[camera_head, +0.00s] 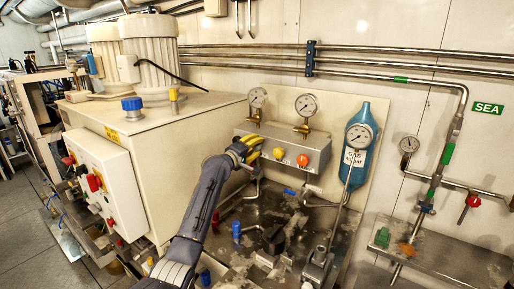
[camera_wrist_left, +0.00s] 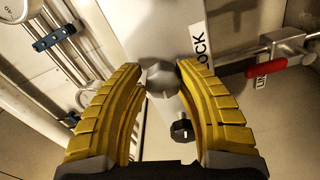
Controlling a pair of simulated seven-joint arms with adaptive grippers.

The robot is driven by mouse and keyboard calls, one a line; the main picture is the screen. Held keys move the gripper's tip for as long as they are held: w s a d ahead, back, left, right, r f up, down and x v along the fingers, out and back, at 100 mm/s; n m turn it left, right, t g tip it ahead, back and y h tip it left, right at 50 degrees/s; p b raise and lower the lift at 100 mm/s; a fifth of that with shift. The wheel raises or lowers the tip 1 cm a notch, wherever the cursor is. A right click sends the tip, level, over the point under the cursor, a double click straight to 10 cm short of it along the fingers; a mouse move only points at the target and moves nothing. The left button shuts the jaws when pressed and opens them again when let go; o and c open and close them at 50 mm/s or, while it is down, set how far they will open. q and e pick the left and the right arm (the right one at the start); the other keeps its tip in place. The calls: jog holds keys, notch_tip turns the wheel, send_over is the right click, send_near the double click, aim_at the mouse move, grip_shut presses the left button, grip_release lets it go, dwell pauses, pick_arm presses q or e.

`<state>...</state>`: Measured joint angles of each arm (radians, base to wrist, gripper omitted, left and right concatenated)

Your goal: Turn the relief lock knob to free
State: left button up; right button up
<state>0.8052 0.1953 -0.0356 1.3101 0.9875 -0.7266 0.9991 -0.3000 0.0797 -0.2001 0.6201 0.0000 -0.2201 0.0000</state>
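The relief lock knob appears to be the grey, faceted knob (camera_wrist_left: 161,77) in the left wrist view, on a pale panel beside a label reading LOCK (camera_wrist_left: 200,46). My left gripper (camera_wrist_left: 160,68) has its yellow fingers spread, one on each side of this knob. Whether the fingertips touch it I cannot tell. In the head view my left gripper (camera_head: 246,146) is at the left end of the grey valve box (camera_head: 317,148) and hides the knob there. My right gripper is not in view.
The box also carries a yellow knob (camera_head: 279,153) and an orange knob (camera_head: 303,160), with gauges (camera_head: 306,105) above. A blue cylinder (camera_head: 366,120) stands to the right. A black knob (camera_wrist_left: 182,129) and a red-handled valve (camera_wrist_left: 281,65) are close by in the wrist view.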

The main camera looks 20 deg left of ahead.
pick_arm(q)
jog(key=o, duration=0.4)
jog(key=shift+d+f, duration=0.15)
jog(key=shift+f, duration=0.05)
jog(key=v, duration=1.2)
jog(key=shift+r, duration=0.1)
